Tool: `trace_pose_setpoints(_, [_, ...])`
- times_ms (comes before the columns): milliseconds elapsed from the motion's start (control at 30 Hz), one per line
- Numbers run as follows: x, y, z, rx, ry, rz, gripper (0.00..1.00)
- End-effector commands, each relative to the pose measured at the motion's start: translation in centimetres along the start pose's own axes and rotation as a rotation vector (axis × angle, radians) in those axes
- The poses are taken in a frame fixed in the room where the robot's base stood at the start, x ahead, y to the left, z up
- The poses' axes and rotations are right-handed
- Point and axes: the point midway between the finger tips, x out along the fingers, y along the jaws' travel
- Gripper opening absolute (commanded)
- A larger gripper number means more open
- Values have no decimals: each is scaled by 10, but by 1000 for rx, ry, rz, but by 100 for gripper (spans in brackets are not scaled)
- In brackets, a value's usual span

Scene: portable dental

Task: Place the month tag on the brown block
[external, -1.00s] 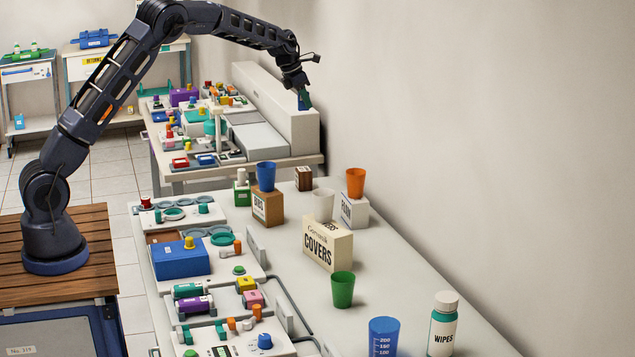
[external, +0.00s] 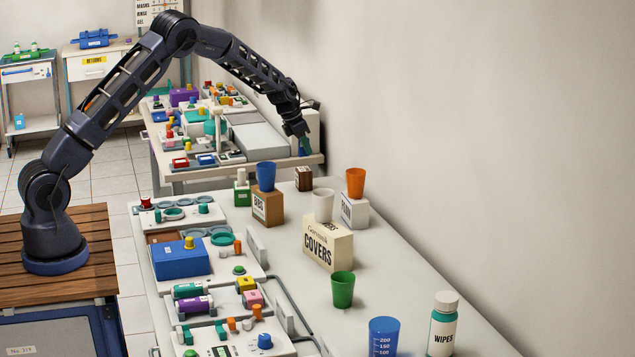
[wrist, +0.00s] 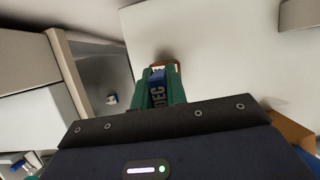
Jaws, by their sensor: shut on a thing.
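The month tag (wrist: 158,90) is blue with "DEC" on it and sits between the green fingers of my gripper (wrist: 160,88) in the wrist view. In the external view my gripper (external: 305,148) points down, with a small blue-teal end at its tip. The small dark brown block (external: 303,179) stands on the near counter, below my gripper in the picture. In the wrist view a brown edge (wrist: 178,67) shows just past the tag and fingertips; most of it is hidden. I see no clear contact between tag and block.
A brown box (external: 268,207) with a blue cup (external: 265,176) on it stands left of the block. A white box (external: 354,211) with an orange cup (external: 355,182) is to the right. A grey cup (external: 323,205) and a COVERS box (external: 328,246) stand nearer.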

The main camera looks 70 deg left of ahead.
Motion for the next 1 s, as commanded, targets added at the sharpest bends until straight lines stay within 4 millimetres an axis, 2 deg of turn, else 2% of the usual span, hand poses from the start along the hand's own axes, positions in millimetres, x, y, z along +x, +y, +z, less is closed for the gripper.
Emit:
trace_pose_setpoints(333, [37,0,-15,-1,2,-1,0])
trace_pose_setpoints(733, [41,-1,-17,0,1,-1,0])
trace_pose_setpoints(767, [41,0,-17,0,1,-1,18])
trace_pose_setpoints(833, [41,0,-17,0,1,-1,32])
trace_pose_setpoints(867, [41,0,-17,0,1,-1,36])
trace_pose_setpoints(1000, [41,0,-17,0,1,-1,36])
